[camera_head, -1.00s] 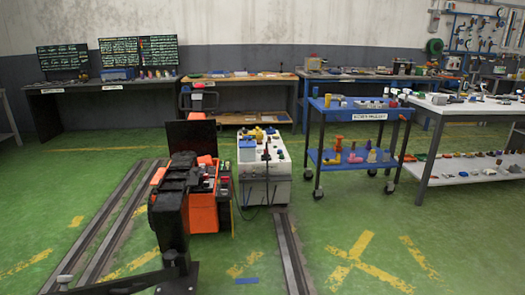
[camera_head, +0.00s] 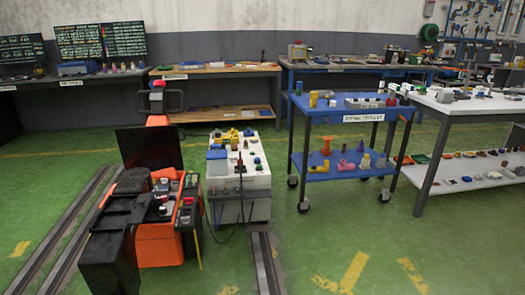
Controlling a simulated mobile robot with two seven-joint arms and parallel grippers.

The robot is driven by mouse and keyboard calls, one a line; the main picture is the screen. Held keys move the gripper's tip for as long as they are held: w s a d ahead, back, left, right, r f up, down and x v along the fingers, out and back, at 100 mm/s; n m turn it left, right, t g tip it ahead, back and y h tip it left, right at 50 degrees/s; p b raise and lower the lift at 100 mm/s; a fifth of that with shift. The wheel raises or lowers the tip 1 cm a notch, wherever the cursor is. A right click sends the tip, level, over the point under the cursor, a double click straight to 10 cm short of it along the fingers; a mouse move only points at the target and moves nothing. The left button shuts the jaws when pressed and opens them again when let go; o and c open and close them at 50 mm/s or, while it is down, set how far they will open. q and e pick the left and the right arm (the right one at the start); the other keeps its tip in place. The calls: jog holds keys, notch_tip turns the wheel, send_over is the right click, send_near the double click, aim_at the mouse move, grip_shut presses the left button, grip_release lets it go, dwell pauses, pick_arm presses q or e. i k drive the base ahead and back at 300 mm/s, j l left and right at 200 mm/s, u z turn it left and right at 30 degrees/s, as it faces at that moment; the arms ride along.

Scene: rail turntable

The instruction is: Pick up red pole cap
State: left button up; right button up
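I cannot make out the red pole cap with certainty. A white battery-like box (camera_head: 222,184) stands on the floor near the middle, with several small coloured parts on top, too small to name surely. An orange and black machine (camera_head: 160,245) stands to its left, with small red, white and grey pieces on its top. Neither of my grippers is in view.
A blue two-shelf trolley (camera_head: 335,118) with coloured parts stands right of the box. A white table (camera_head: 470,104) stands farther right. Workbenches (camera_head: 215,70) line the back wall. Floor rails (camera_head: 62,235) run at left. Green floor at the front right is clear.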

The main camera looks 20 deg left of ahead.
aim_at(163, 199)
jog(key=i+u, duration=0.2)
jog(key=i, duration=0.45)
jog(key=i+l+u, duration=0.25)
jog(key=i, duration=0.4)
jog(key=i+j+u, duration=0.1)
jog(key=i+u, duration=0.3)
jog(key=i, duration=0.2)
jog(key=i+u, duration=0.4)
jog(key=i, duration=0.15)
jog(key=i+z, duration=0.25)
jog(key=i+j+z, duration=0.25)
jog(key=i, duration=0.2)
jog(key=z, duration=7.4)
